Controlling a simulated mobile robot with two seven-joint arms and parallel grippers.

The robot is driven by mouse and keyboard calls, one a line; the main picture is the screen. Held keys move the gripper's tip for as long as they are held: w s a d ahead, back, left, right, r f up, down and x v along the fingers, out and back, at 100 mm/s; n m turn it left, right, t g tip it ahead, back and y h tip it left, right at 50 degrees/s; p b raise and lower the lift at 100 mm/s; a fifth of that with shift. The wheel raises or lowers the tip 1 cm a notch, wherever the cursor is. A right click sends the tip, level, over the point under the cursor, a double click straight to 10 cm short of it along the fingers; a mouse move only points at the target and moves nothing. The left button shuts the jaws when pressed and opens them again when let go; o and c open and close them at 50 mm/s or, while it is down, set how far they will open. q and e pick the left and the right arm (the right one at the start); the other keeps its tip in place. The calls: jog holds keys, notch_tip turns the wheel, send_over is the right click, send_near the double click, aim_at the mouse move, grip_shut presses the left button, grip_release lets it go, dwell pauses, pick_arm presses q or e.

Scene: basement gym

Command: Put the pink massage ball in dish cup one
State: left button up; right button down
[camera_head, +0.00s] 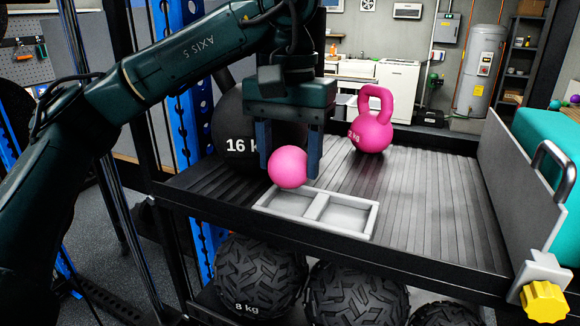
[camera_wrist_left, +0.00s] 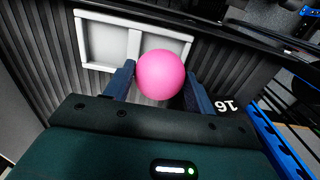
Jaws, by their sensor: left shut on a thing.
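The pink massage ball (camera_head: 288,167) is between the two blue fingers of my left gripper (camera_head: 290,160), which is shut on it. The ball also shows in the left wrist view (camera_wrist_left: 160,75), between the fingertips (camera_wrist_left: 158,80). A pale grey two-compartment dish (camera_head: 372,222) lies on the ribbed black shelf, just in front of and to the right of the ball in the head view. Both compartments look empty. In the wrist view the dish (camera_wrist_left: 80,40) lies beyond the ball, which overlaps part of one compartment. No labels show on the cups. My right gripper is not in view.
A black 16 kg kettlebell (camera_head: 232,145) stands behind and left of the gripper. A pink kettlebell (camera_head: 371,125) stands behind the dish. A grey side panel (camera_head: 505,170) bounds the shelf's right. Treaded black balls (camera_head: 258,275) lie below. The shelf right of the dish is clear.

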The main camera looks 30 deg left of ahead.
aim_at(290, 147)
pick_arm(q)
jog(key=shift+w, duration=0.25)
jog(key=shift+f, duration=1.75)
jog(key=shift+f, duration=0.2)
jog(key=o, duration=1.1)
jog(key=shift+o, duration=0.2)
jog(key=shift+r, duration=3.95)
jog(key=shift+s, duration=0.15)
